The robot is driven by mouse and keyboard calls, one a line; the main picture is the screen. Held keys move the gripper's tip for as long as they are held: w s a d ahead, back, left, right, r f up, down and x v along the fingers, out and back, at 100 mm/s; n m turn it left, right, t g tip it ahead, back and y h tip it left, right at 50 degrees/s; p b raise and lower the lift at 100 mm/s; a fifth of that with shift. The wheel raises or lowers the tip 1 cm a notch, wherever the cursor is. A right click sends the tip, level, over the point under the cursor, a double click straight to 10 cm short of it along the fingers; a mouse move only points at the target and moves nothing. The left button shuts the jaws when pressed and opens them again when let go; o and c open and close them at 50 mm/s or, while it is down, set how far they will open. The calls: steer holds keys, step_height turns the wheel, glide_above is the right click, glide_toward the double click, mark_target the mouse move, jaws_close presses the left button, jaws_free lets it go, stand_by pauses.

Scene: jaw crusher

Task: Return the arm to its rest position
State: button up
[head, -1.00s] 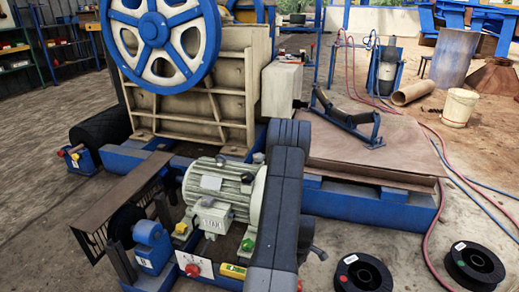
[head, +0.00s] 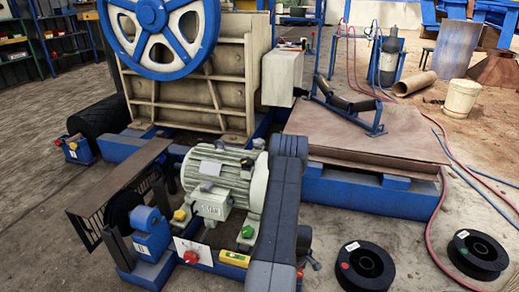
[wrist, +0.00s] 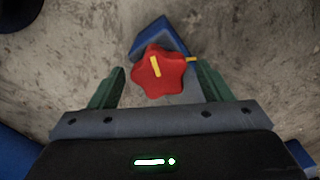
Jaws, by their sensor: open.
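My arm (head: 276,215) shows in the head view as a dark grey link beside the electric motor, reaching down to the bottom edge. I cannot make out its gripper there. In the wrist view my gripper (wrist: 160,70) is open, with its two green fingers apart. A red star-shaped knob (wrist: 174,75) with a yellow mark lies in the gap in that view, in front of a blue bracket (wrist: 162,36). I see no finger closed on the knob, and how near it is in depth is unclear.
The crusher (head: 190,85) with its blue flywheel (head: 160,40) stands behind the motor (head: 225,180). A brown plate (head: 365,140) with a roller bracket is to the right. Two black spools (head: 365,266) lie on the floor at the lower right. Hoses cross the right side.

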steer(key=m, duration=0.4)
steer(key=shift+p, duration=0.35)
steer(key=m+p, duration=0.1)
steer(key=m, duration=0.3)
steer(key=shift+r+m, duration=0.1)
steer(key=shift+m, duration=0.2)
steer(key=m+p, duration=0.2)
steer(key=m, duration=0.2)
steer(key=shift+m+p, duration=1.05)
steer(key=shift+m, duration=1.45)
